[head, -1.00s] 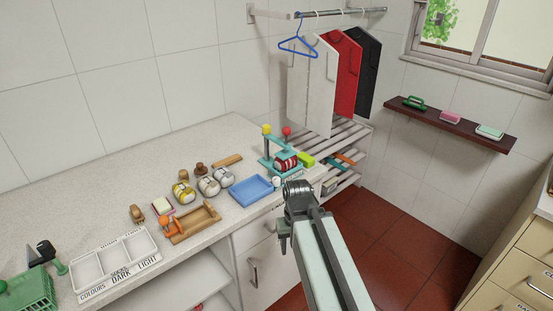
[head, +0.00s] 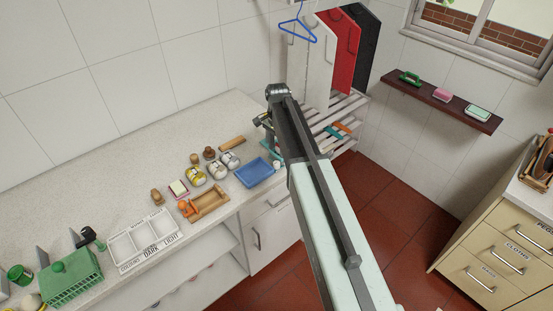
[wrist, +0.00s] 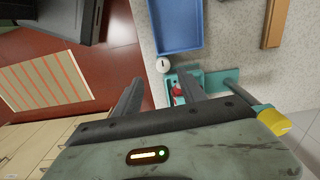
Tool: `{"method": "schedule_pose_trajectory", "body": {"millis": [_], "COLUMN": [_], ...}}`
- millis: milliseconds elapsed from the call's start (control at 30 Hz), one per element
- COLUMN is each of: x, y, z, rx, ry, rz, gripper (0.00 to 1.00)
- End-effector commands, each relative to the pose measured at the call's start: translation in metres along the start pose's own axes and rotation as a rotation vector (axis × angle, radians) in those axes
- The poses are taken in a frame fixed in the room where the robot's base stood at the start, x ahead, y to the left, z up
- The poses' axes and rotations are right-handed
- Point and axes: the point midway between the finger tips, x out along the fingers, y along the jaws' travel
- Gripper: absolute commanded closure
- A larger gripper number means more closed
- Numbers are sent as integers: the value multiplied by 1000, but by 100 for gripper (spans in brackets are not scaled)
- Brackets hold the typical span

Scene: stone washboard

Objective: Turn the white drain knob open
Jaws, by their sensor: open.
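The small white drain knob (head: 277,164) sits at the counter's front edge, just right of the blue tray (head: 255,173). In the wrist view the knob (wrist: 163,65) is round with a small dark mark, beside the blue tray's corner. My gripper (wrist: 160,76) is open and empty. Its two dark fingers lie either side of the knob's line in that view; I cannot tell how far above it they are. In the head view my gripper (head: 262,121) is partly hidden behind my arm.
A teal stand (wrist: 218,81) with a yellow cap (wrist: 272,118) stands close beside the knob; my arm mostly hides it in the head view. Bundles, a wooden tray (head: 209,203) and a white sorter (head: 144,240) lie left. Shirts hang behind. The back-left counter is clear.

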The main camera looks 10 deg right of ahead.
Motion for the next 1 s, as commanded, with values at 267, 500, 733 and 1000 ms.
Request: {"method": "schedule_pose_trajectory", "body": {"millis": [267, 500, 733, 1000], "x": [4, 36, 74, 78], "y": [-7, -7, -7, -7], "z": [-3, -3, -3, -3], "rx": [52, 50, 49, 49], "ry": [-2, -2, -2, -2], "rz": [3, 3, 3, 3], "gripper": [52, 52, 52, 52]}}
